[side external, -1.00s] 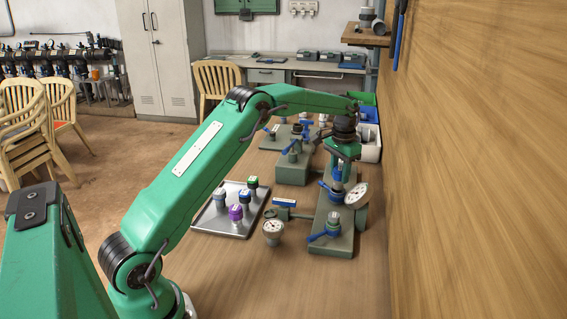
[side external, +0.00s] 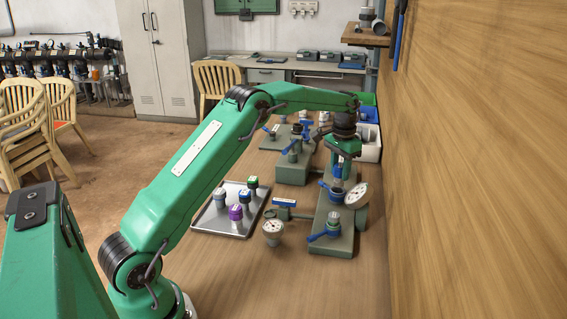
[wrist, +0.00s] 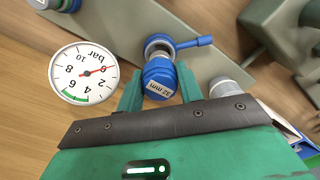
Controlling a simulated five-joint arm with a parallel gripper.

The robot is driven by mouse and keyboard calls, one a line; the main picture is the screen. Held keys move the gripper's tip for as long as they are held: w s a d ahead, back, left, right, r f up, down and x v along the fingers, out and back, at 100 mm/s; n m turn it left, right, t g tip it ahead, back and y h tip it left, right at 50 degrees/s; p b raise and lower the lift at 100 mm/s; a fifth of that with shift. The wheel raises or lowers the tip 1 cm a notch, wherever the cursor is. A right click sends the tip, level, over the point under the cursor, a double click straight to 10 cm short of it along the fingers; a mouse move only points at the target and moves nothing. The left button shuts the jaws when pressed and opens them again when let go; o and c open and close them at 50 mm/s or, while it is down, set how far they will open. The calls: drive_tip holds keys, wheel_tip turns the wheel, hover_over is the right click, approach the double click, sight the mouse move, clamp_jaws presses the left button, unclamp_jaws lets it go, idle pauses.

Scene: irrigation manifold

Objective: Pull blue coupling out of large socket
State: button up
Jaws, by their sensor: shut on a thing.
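The blue coupling (wrist: 158,76), labelled "32 mm", sits between the two green fingers of my gripper (wrist: 158,88) in the wrist view. My gripper is shut on it. In the side view my gripper (side external: 344,165) points down over the grey-green manifold, with the blue coupling (side external: 337,170) below its palm. In the side view the socket (side external: 336,191) is under the coupling. I cannot tell whether the coupling's lower end is fully clear of it.
A pressure gauge (wrist: 84,72) stands close beside the coupling. A blue valve handle (wrist: 193,43) sticks out beside the socket. A metal tray (side external: 212,222) with several capped fittings lies left of the manifold. A wooden wall (side external: 475,160) rises on the right.

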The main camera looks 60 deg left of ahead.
sight(340, 165)
drive_tip(key=shift+r, duration=0.9)
drive_tip(key=shift+r, duration=1.85)
